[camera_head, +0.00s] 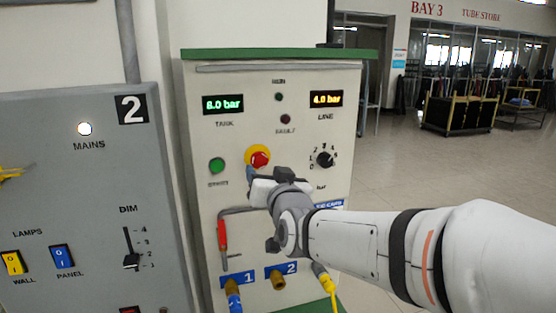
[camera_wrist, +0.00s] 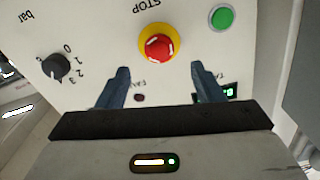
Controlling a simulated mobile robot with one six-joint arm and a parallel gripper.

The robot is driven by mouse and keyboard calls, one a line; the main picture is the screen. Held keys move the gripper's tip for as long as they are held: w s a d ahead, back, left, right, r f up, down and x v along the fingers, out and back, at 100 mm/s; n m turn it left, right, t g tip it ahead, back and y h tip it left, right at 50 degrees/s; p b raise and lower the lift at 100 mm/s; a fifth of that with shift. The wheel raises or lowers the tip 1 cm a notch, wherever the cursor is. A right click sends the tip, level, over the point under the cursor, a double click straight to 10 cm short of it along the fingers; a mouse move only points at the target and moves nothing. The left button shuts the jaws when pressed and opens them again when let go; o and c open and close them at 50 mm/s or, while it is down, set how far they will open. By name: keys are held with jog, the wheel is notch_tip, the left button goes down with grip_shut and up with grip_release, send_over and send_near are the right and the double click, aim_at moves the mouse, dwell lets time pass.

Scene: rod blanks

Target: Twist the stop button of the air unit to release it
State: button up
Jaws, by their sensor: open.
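The red stop button (camera_head: 259,160) with its yellow collar sits near the middle of the air unit's panel (camera_head: 340,240). In the wrist view the button (camera_wrist: 158,46) shows white marks on its red cap, with the word STOP beside it. My gripper (camera_head: 250,174) is just below and in front of the button in the head view and covers its lower edge. In the wrist view the fingers of my gripper (camera_wrist: 160,78) are apart, with nothing between them. The button lies beyond the fingertips, roughly centred between them. I cannot tell how far off the panel the tips are.
A green button (camera_head: 217,165) is left of the stop button and a black dial (camera_head: 324,159) is right. A red-handled lever (camera_head: 222,235) and hose fittings (camera_head: 277,280) lie below. A grey mains panel (camera_head: 80,200) stands at left. Open floor (camera_head: 420,180) lies to the right.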

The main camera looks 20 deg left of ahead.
aim_at(260, 162)
jog(key=p+x, duration=0.2)
jog(key=x, duration=0.4)
jog(key=shift+w+f, duration=0.1)
jog(key=shift+w, duration=0.2)
